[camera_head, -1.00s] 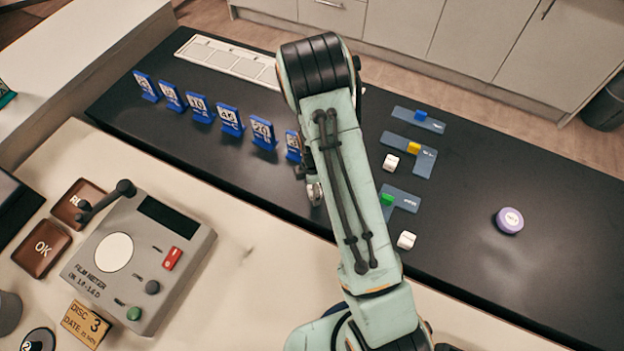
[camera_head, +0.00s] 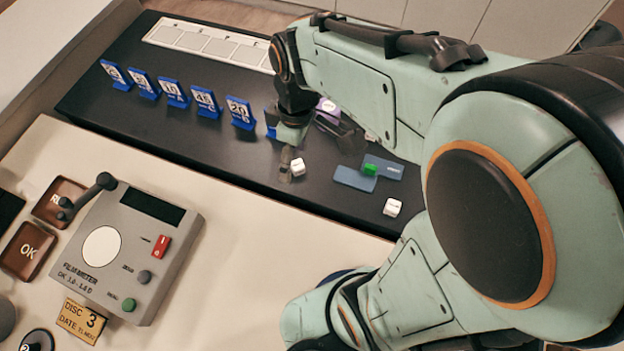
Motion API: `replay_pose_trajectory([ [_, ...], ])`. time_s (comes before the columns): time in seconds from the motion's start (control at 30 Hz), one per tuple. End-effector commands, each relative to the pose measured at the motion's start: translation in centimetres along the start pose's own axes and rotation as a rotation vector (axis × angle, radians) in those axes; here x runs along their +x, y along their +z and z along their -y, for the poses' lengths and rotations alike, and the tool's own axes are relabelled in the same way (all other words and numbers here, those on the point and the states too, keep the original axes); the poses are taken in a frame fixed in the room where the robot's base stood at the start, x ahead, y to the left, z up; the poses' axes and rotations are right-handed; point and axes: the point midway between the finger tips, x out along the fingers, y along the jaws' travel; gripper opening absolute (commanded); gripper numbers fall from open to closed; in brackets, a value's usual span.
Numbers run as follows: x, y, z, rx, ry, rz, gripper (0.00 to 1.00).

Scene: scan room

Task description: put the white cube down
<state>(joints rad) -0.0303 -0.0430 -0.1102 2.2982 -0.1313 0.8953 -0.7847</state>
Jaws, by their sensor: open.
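A white cube (camera_head: 298,167) shows at the front of the black bench top, just right of a finger of my gripper (camera_head: 309,156). My gripper is open and points down. The cube appears to rest on the bench, free of the jaws, but contact with the finger is hard to judge. Another white cube (camera_head: 392,207) lies further right near the bench's front edge. A small white patch (camera_head: 370,135) at my arm's edge looks like a third cube, mostly hidden.
Several blue numbered stands (camera_head: 205,102) form a row left of my gripper. A green block (camera_head: 370,168) sits by blue-grey plates (camera_head: 354,179). A purple-and-white thing (camera_head: 327,106) shows behind my gripper. The grey film meter (camera_head: 128,250) stands on the pale counter. My arm hides the bench's right side.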

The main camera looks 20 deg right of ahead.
Motion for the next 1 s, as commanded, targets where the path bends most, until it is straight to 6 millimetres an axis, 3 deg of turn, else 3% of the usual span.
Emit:
replay_pose_trajectory([
  [0.1, -2.4, 3.0, 4.6, 0.298, 0.002, -0.007, 0.58],
  [0.3, -3.1, 6.4, 8.9, 0.633, 0.014, 0.01, 0.58],
  [0.73, -3.1, 7.0, 9.6, 0.703, 0.018, 0.015, 0.58],
  [0.87, -3.1, 7.0, 9.5, 0.702, 0.018, 0.014, 0.98],
  [1.0, -3.1, 7.0, 9.5, 0.701, 0.018, 0.013, 1.0],
])
